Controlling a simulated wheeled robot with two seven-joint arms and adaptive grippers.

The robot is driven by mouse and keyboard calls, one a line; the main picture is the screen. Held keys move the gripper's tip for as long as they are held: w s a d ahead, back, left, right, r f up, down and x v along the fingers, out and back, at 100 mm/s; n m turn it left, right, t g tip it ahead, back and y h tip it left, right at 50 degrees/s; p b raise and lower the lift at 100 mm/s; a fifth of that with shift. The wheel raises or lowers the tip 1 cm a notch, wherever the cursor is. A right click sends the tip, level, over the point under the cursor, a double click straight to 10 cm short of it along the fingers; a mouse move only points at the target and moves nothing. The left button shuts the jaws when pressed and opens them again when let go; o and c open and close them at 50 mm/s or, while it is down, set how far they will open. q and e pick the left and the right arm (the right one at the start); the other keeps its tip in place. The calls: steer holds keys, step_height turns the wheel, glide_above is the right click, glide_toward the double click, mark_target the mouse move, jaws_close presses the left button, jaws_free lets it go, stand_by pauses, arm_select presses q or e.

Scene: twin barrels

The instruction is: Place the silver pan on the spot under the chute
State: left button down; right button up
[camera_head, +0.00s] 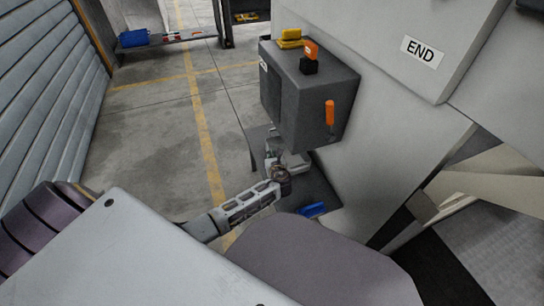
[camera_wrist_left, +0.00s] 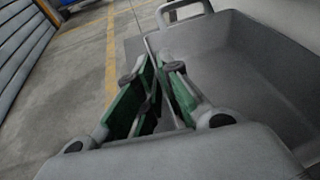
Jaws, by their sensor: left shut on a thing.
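The silver pan (camera_head: 296,161) is a grey, shallow, rectangular tray beneath the dark box-shaped chute (camera_head: 310,95), mostly hidden by it in the head view. In the left wrist view the pan (camera_wrist_left: 245,50) fills the right side, with a loop handle at its far end. My left gripper (camera_head: 273,158) is at the pan's left side, just below the chute. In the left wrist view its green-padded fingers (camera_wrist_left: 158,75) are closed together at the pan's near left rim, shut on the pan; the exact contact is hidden. The spot under the pan cannot be seen. My right gripper is not in view.
A dark shelf (camera_head: 318,190) under the chute carries a blue item (camera_head: 312,210). The chute has an orange handle (camera_head: 329,113) and yellow and orange parts on top. A white wall with an END sign (camera_head: 421,51) stands at right. Open floor lies left.

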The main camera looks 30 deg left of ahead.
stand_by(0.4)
arm_select(q)
steer(key=c, duration=1.9)
jaws_free()
steer(key=shift+f, duration=0.1)
steer(key=o, duration=0.4)
steer(key=shift+c, duration=0.2)
steer(key=shift+p+v, duration=0.45)
steer(key=shift+v, duration=0.4)
steer(key=p+v, duration=0.4)
steer(key=v, duration=0.6)
steer(key=shift+r, duration=0.25)
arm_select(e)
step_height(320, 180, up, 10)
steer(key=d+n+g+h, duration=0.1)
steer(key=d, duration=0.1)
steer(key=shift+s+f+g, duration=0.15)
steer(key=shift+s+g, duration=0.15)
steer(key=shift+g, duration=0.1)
arm_select(q)
steer(key=shift+s+d, duration=0.1)
